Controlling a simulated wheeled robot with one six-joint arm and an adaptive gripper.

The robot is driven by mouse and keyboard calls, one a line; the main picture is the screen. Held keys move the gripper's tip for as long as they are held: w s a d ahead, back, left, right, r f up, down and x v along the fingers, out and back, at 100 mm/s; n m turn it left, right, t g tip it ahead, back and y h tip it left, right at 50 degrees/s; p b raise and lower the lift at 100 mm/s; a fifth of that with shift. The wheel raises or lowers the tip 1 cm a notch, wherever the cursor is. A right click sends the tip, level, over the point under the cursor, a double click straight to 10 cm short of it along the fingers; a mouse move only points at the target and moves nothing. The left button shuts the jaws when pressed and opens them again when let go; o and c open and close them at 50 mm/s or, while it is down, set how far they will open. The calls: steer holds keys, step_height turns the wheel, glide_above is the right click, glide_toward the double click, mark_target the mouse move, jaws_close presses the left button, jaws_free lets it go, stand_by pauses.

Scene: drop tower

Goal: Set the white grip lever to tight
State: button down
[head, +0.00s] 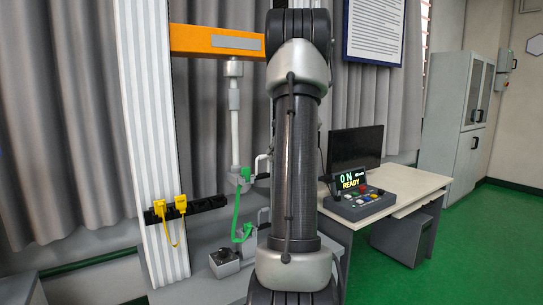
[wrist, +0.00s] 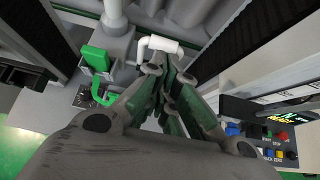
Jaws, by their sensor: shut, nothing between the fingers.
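The white grip lever (wrist: 160,44) is a bent white bar near the top middle of the wrist view. My gripper (wrist: 168,76) is shut and empty, its fingertips just below the lever in the picture; I cannot tell whether they touch it. In the head view a white bent bar (head: 259,162) shows beside my arm, partly covered by it. My gripper is hidden behind my arm in that view. The lever's setting marks are not readable.
A green handle (wrist: 96,58) is left of the lever. A control box (head: 358,201) reading "ON READY" stands on the white desk (head: 431,182) with a monitor (head: 356,147). Yellow clips (head: 181,204) hang on a black rack. The orange beam (head: 216,42) is overhead. Green floor is free at right.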

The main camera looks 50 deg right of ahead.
step_height(320, 180, up, 10)
steer(key=s, duration=0.2)
steer(key=shift+a, duration=0.2)
stand_by(0.5)
steer(key=s+a+f+n+g+y, duration=0.2)
steer(key=s+a+f+n+g, duration=0.2)
steer(key=s+a+f+n, duration=0.75)
steer(key=s+a+n+g, duration=0.1)
steer(key=s+a+n, duration=0.5)
steer(key=a+n, duration=0.7)
steer(key=s+a+n+g, duration=0.1)
steer(key=s+a+n, duration=0.6)
steer(key=a+n, duration=0.6)
steer(key=shift+a+r+n, duration=0.15)
steer(key=shift+r+n, duration=0.15)
steer(key=shift+n, duration=0.25)
